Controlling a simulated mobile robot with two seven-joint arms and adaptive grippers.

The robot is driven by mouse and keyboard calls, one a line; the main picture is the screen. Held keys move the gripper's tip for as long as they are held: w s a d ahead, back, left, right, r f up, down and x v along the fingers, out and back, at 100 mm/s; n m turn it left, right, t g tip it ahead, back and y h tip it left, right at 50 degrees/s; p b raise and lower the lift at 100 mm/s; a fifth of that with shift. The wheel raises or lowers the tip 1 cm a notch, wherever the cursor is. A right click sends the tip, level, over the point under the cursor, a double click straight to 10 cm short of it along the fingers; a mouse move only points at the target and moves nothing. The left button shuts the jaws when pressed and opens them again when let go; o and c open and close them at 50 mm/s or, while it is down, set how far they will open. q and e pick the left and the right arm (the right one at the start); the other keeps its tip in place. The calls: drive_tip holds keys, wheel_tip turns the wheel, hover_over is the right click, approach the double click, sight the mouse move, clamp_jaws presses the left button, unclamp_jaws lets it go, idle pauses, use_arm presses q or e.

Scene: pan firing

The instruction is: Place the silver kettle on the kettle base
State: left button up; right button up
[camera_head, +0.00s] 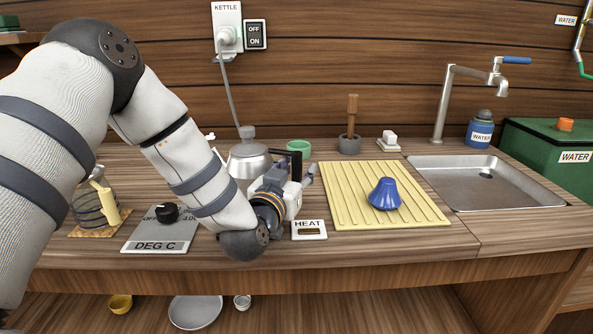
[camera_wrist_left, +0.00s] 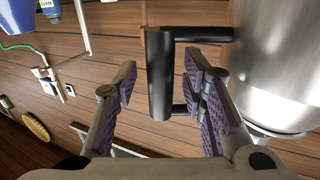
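The silver kettle (camera_head: 246,162) stands on the counter behind my left forearm, which hides much of its lower part. Its black handle (camera_head: 294,163) points right. In the left wrist view the handle (camera_wrist_left: 160,75) stands between the fingers of my left gripper (camera_wrist_left: 158,80), which is open, with clear gaps either side. The kettle's body (camera_wrist_left: 280,65) fills the upper right there. In the head view my left gripper (camera_head: 302,180) is beside the handle, low over the counter. I cannot make out the kettle base; a cord runs down behind the kettle. My right gripper is not in view.
Near the arm are a DEG C plate (camera_head: 150,246) and a HEAT display (camera_head: 309,229). A green cup (camera_head: 299,146) stands behind the handle.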

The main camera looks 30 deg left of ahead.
use_arm(q)
drive_tip(key=shift+r, duration=0.15)
drive_tip(key=s+d+p, duration=0.1)
drive_tip(key=s+d, duration=0.1)
drive_tip(key=s, duration=0.9)
drive_tip(key=shift+s, duration=0.4)
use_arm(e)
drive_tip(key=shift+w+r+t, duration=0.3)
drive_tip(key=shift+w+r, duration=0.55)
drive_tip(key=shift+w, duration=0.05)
